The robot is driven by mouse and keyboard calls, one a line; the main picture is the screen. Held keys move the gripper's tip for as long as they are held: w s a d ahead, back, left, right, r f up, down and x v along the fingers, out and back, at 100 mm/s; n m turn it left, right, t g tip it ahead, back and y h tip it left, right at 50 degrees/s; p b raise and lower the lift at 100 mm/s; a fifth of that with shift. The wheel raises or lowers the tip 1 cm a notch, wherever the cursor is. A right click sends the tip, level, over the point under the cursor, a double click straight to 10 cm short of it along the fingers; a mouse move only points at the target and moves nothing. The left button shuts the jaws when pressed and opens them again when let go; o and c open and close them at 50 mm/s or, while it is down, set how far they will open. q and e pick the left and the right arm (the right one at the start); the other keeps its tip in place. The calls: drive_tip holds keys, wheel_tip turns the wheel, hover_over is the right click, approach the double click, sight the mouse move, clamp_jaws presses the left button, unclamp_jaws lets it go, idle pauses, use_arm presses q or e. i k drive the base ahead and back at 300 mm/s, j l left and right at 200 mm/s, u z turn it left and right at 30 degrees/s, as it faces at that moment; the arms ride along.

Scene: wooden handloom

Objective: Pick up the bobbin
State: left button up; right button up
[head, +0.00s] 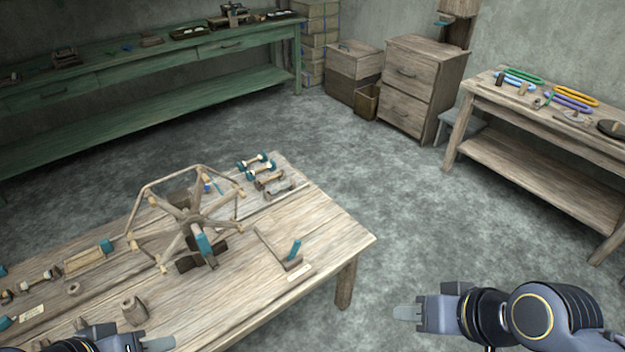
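Several bobbins lie at the far right part of the wooden table (325,243). A teal-ended bobbin (256,161) is at the back of this row, with a brown one (269,180) and a greyish one (279,191) in front of it. Another dark-ended bobbin (47,278) lies at the table's left. My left gripper (158,343) is at the bottom left edge, over the near side of the table and mostly cut off. My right gripper (408,313) is right of the table, over the floor, apart from everything. The finger gaps of both are not clear.
A spoked wooden winder (195,217) stands mid-table, between my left gripper and the bobbin row. A board with a teal handle (292,254) lies to its right. A wooden cup (133,308) stands near my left gripper. A second table (535,121) is at the right, a green bench (150,72) behind.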

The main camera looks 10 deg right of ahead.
sight(288, 184)
drive_tip(key=i+u, duration=0.8)
drive_tip(key=i+l+u, duration=0.2)
drive_tip(key=u, duration=0.15)
